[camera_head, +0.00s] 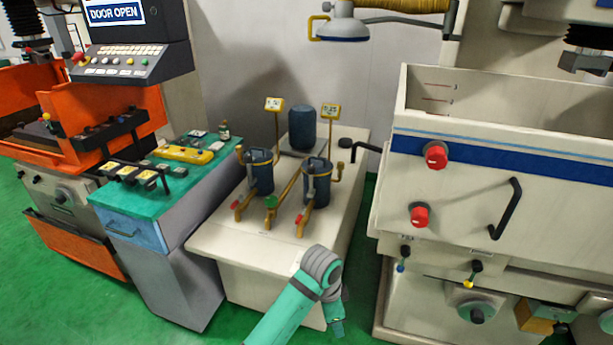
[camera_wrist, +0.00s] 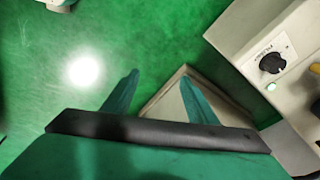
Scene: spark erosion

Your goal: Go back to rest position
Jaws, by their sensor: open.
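My gripper shows in the wrist view (camera_wrist: 158,90), with its two teal fingers spread apart and nothing between them. Behind the fingers lie the green floor and the corner of a pale cabinet or plinth. In the head view my teal and grey arm reaches up from the bottom edge, in front of the white bench (camera_head: 225,240). The wrist end of the arm points downward there, and the fingers cannot be made out in that view.
Two dark blue filter canisters (camera_head: 261,172) (camera_head: 316,183) with yellow pipes stand on the bench. A green-topped cart (camera_head: 185,195) with tools is at left, beside an orange machine (camera_head: 85,110). A large white machine tank (camera_head: 490,170) with red knobs is at right. Green floor (camera_head: 40,250) shows at left.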

